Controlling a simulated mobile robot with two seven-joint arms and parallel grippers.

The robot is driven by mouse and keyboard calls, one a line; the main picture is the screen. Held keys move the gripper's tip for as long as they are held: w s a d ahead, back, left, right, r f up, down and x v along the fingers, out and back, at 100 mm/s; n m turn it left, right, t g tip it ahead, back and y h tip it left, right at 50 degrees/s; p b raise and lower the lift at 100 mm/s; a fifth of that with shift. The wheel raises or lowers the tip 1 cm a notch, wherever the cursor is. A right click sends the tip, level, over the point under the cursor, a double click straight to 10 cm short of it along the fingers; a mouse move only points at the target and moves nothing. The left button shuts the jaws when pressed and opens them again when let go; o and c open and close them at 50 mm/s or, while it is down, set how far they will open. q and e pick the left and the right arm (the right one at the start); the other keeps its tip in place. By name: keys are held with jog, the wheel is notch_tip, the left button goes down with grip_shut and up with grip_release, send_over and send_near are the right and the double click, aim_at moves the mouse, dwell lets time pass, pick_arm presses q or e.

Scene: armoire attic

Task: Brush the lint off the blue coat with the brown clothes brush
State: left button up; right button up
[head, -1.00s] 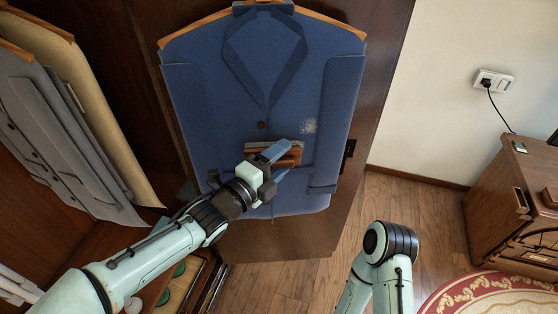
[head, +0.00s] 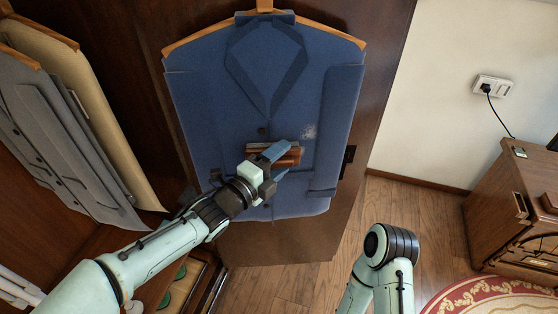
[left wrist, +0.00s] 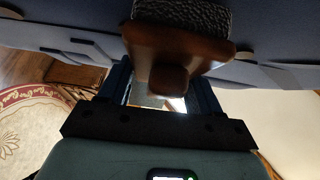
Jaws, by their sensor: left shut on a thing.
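The blue coat (head: 220,100) hangs on a wooden hanger, its front facing me. A pale patch of lint (head: 309,131) shows on its chest, right of the buttons. My left gripper (head: 276,168) is shut on the brown clothes brush (head: 260,151), just below and left of the lint. In the left wrist view, the brush's wooden back (left wrist: 175,45) and handle sit between the fingers, with dark bristles (left wrist: 180,15) toward the coat. Whether the bristles touch the cloth I cannot tell. My right gripper is not in view; only part of that arm shows.
Grey and cream garments (head: 60,150) hang at the left inside the wooden armoire. The coat hangs in front of a dark wooden panel (head: 385,60). A wooden cabinet (head: 495,225) stands at the right by a red patterned rug (head: 480,297). Bare floor lies between.

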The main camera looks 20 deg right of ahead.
aim_at(291, 165)
pick_arm(q)
jog(key=d+b, duration=0.2)
jog(key=b, duration=0.1)
jog(key=shift+s+d+f, duration=0.1)
jog(key=shift+s+d, duration=0.25)
jog(key=shift+d, duration=0.05)
jog(key=shift+s+d+b, duration=0.1)
jog(key=shift+d+b, duration=0.25)
jog(key=shift+d, duration=0.05)
